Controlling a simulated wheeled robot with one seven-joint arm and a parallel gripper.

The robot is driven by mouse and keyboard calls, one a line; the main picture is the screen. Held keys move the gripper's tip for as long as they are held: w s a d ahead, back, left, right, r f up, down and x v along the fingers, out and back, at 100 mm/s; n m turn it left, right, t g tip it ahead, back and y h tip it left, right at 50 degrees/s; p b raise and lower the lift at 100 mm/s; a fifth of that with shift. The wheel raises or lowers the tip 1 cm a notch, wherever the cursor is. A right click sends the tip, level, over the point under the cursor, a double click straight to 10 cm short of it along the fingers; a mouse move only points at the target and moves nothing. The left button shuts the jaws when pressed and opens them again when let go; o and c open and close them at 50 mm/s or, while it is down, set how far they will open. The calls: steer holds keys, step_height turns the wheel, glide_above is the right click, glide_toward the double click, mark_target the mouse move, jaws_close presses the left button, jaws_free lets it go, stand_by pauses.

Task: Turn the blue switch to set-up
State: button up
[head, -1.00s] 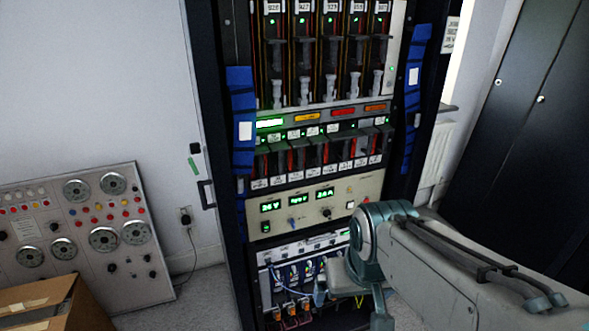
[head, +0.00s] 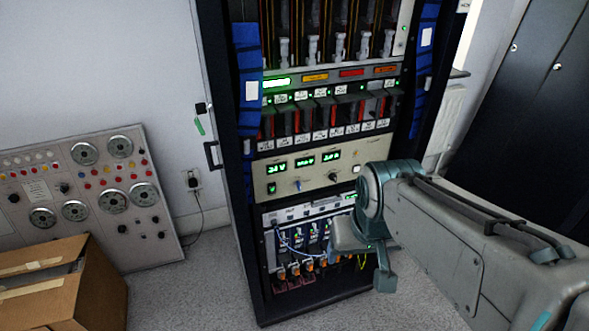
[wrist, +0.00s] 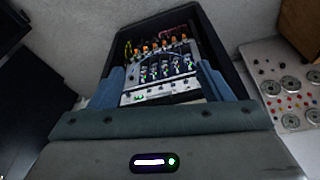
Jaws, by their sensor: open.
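The blue switch (head: 298,185) is a small blue knob on the beige panel (head: 285,168), below its green displays. A black knob (head: 332,177) sits to its right. My gripper (wrist: 160,74) is open, with its two blue-grey fingers spread apart and nothing held. In the head view my arm reaches in from the right, and its end is in front of the lower part of the rack, below and right of the switch. The fingertips are not clear there. The switch does not show in the wrist view. The switch's labels are too small to read.
The dark rack (head: 232,215) holds several modules. A lower module (head: 305,209) has loose blue wires and orange connectors near my gripper. A cardboard box (head: 95,290) stands at lower left, before a dial panel (head: 95,222). The grey floor (head: 195,290) left of the rack is clear.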

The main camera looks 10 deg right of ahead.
steer(key=f+b, duration=0.1)
steer(key=w+f+b, duration=0.1)
steer(key=w+f+t+b, duration=0.1)
steer(key=shift+w+d, duration=0.15)
steer(key=shift+d, duration=0.15)
steer(key=c, duration=0.8)
steer(key=n+t+y+b, duration=0.35)
steer(key=t+b, duration=0.95)
steer(key=b, duration=1.8)
glide_toward(300, 187)
steer(key=shift+m+y, duration=0.25)
steer(key=shift+y, duration=0.2)
steer(key=b+x, duration=0.1)
steer(key=x, duration=0.2)
steer(key=b+x, duration=0.1)
steer(key=x, duration=0.2)
steer(key=b+x, duration=0.1)
steer(key=x, duration=0.2)
steer(key=shift+w+d+f, duration=0.2)
steer(key=shift+w, duration=0.05)
jaws_close()
